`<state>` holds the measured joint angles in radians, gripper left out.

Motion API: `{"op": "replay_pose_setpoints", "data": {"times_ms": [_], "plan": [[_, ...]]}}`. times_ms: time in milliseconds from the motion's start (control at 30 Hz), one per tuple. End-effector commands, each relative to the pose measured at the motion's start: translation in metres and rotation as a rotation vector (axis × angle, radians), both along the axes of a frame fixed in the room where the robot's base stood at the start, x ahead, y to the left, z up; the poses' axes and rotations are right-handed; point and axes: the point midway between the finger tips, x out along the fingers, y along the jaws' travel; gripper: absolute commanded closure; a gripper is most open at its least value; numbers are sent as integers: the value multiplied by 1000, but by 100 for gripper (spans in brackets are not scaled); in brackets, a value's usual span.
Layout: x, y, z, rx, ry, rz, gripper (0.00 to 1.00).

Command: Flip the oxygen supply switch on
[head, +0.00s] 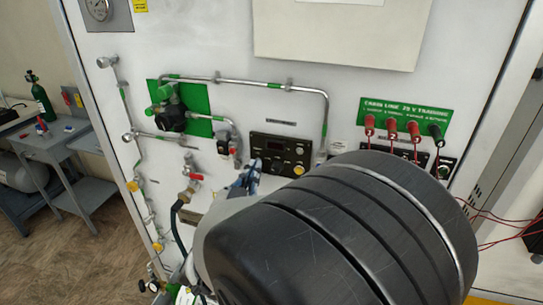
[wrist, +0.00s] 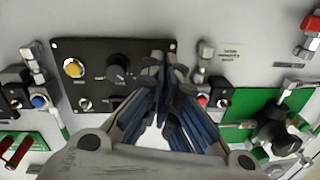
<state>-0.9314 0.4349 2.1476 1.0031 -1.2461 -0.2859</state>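A black control panel (head: 281,147) is on the white wall in the head view, with a dark display, knobs and a yellow button (head: 299,170). The panel also shows in the wrist view (wrist: 97,48), turned about half round, with the yellow button (wrist: 73,68), a black knob (wrist: 119,67) and small toggle switches, one at lower left (wrist: 85,104). I cannot read which switch is the oxygen supply. My gripper (wrist: 166,72) has its blue-padded fingers brought together, tips over the panel's edge. They hide that part; contact is unclear. In the head view my gripper (head: 252,175) is partly hidden by my arm.
A green plate with a black regulator (head: 172,118) is left of the panel, with metal pipes (head: 255,82) above. A red-handled valve (head: 194,178) is lower left. Red cables (head: 392,137) plug in at right. A grey cart (head: 58,140) stands far left.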

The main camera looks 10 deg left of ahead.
Motion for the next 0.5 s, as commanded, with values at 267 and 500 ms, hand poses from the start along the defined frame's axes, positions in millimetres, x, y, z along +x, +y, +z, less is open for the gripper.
{"op": "replay_pose_setpoints", "data": {"times_ms": [267,500], "plan": [[0,0,5,3,32,0,100],[-1,0,14,10,139,0,100]]}}
